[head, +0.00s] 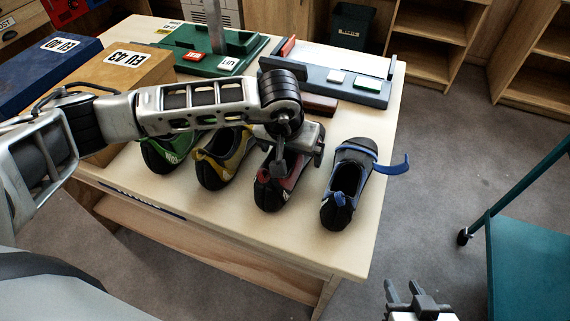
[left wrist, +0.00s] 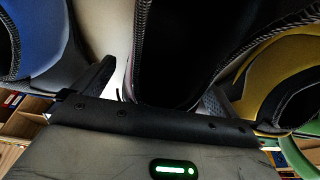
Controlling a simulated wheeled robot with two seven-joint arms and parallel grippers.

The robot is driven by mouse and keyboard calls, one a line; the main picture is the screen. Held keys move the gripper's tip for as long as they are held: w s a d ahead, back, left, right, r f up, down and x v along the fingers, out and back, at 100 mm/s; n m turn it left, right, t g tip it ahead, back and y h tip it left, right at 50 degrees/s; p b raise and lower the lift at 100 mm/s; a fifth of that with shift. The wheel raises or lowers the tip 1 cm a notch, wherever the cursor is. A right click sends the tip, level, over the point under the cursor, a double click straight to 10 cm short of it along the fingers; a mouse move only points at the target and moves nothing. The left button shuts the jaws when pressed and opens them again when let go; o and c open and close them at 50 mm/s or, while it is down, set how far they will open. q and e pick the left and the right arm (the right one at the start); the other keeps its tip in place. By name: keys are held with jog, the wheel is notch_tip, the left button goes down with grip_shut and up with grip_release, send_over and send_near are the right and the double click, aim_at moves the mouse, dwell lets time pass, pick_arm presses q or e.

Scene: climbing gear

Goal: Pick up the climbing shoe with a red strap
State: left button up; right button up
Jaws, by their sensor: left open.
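The climbing shoe with red (head: 268,195) stands on the light wooden table, third from the left in a row of shoes. My left gripper (head: 296,165) is over its upper part and hides much of it, including most of the strap. In the left wrist view, the open fingers of my left gripper (left wrist: 155,90) stand on either side of a dark shoe (left wrist: 180,40); contact cannot be told. My right gripper (head: 408,293) is low at the bottom edge, away from the table, with its fingers apart and empty.
A blue-strapped shoe (head: 345,185) stands close on the right, a yellow shoe (head: 215,170) close on the left, and a green shoe (head: 160,155) beyond it. An EU 43 box (head: 110,75) and green (head: 215,48) and blue-grey (head: 325,80) stands are behind. A teal cart (head: 530,260) is at right.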

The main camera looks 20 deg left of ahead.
pick_arm(q)
jog(key=c, duration=1.1)
